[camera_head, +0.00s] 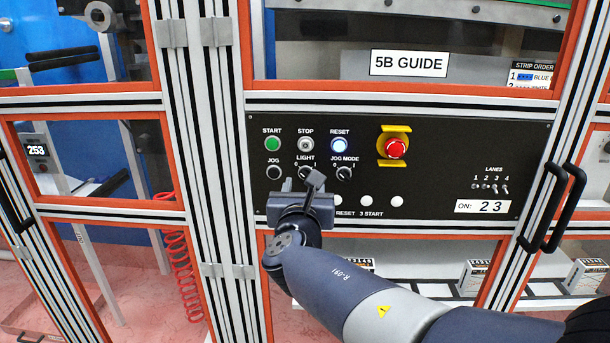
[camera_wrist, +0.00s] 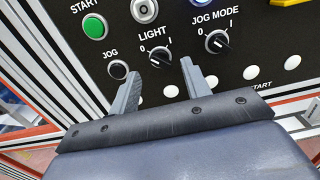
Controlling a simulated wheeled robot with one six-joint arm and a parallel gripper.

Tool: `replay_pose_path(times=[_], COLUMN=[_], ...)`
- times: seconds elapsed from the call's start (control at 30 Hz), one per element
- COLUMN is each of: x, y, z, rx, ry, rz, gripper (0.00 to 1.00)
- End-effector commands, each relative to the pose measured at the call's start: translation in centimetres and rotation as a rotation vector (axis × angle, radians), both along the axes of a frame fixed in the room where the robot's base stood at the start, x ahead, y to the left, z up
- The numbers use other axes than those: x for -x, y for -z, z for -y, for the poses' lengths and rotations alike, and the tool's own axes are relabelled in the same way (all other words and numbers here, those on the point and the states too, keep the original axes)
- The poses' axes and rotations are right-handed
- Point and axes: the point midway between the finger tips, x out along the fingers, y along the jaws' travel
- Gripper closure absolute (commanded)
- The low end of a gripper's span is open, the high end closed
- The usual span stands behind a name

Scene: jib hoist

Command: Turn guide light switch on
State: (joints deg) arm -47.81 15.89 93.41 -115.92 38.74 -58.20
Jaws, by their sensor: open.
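The guide light switch (camera_head: 305,173) is a black rotary knob marked LIGHT, with 0 at its left and I at its right, on the black control panel (camera_head: 450,145) under the 5B GUIDE sign. In the wrist view the LIGHT knob (camera_wrist: 160,57) shows between and just beyond my fingertips. Its pointer seems turned toward 0, but this is too small to be sure. My gripper (camera_head: 301,182) is open and empty, with its fingers (camera_wrist: 160,68) spread to either side of the knob's lower part. Whether they touch the knob or panel, I cannot tell.
The JOG button (camera_head: 273,173) is close left of the knob and the JOG MODE knob (camera_head: 344,174) close right. START (camera_head: 272,144), STOP (camera_head: 306,144) and lit RESET (camera_head: 339,145) are above. A red emergency stop (camera_head: 396,148) is farther right. White buttons (camera_head: 366,201) lie below.

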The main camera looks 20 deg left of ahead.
Motion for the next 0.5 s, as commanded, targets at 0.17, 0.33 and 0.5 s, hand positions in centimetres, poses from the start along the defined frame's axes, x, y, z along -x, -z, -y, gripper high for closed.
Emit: replay_pose_path(times=[0.17,0.33,0.5], x=[-2.6,-3.7,-3.9], y=[-0.1,-0.1,0.0], z=[-0.6,-0.8,-0.9], rx=[-0.001,-0.001,-0.001], ry=[0.002,0.001,0.0], rz=[-0.001,0.0,-0.001], gripper=[0.55,0.55,0.55])
